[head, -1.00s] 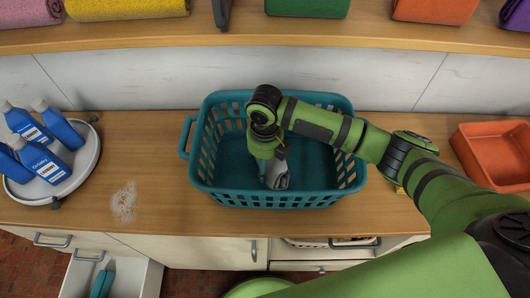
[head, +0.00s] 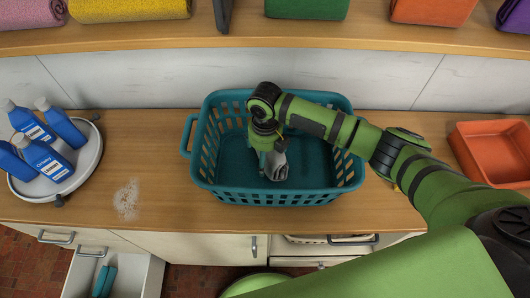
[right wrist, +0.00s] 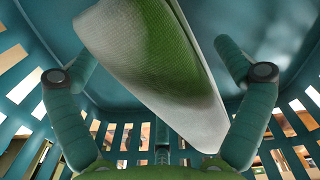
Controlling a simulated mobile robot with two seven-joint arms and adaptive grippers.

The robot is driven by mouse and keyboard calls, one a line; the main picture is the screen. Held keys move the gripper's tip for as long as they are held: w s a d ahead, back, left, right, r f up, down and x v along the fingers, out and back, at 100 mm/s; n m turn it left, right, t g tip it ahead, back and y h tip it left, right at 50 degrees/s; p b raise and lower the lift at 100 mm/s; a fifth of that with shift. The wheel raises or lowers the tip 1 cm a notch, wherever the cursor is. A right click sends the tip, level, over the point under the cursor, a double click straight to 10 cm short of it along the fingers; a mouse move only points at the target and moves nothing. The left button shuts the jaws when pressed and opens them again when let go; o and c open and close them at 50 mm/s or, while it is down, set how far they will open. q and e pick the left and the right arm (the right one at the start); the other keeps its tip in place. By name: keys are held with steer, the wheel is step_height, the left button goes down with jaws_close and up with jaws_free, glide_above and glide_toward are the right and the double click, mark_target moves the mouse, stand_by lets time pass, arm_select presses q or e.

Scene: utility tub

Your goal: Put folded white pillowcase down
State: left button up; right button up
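The folded white pillowcase (right wrist: 150,65) is a pale, finely textured slab with a green tint. In the right wrist view it stands at a slant between the spread fingers of my right gripper (right wrist: 160,72), with a gap at the right finger. In the head view the pillowcase (head: 276,164) shows as a small pale patch low inside the teal basket (head: 270,199). My right gripper (head: 272,160) points down into the basket and looks open around the cloth. Whether the left finger touches it is hard to tell. My left gripper is out of view.
The basket stands on the wooden counter (head: 150,150). A round white tray (head: 85,165) with blue bottles is at left, beside a powdery white spot (head: 127,200). An orange tub (head: 495,155) is at right. A shelf (head: 300,35) with rolled towels runs above; a drawer (head: 130,270) is open below.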

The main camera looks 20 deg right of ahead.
steer(key=shift+r, duration=0.1)
step_height(320, 180, up, 8)
steer(key=shift+f+b, duration=0.2)
steer(key=shift+b, duration=0.55)
